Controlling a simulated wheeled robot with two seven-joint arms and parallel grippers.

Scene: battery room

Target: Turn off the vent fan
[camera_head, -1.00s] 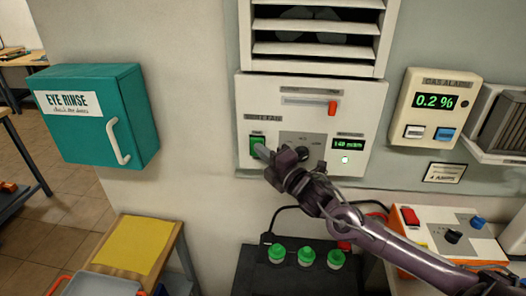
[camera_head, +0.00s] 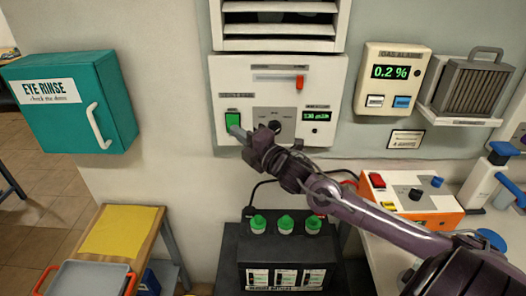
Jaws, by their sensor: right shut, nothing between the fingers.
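The vent fan panel (camera_head: 225,78) is a white wall box below the vent grille (camera_head: 281,30). It has a green switch (camera_head: 232,118) at its lower left, a dark knob (camera_head: 275,127), a red-tipped slider (camera_head: 299,83) and a small green display (camera_head: 317,115), whose digits are too small to read surely. My right gripper (camera_head: 238,133) is shut and empty, its fingertips at the lower edge of the green switch. I cannot tell whether they touch it. The gripper hides part of the panel's lower edge. My left gripper is not in view.
A gas alarm (camera_head: 392,79) reading 0.2 % and a caged heater-like unit (camera_head: 470,90) are to the right. A teal eye rinse box (camera_head: 70,103) hangs left. Below are a black battery (camera_head: 280,255) with green caps and an orange-white device (camera_head: 410,200).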

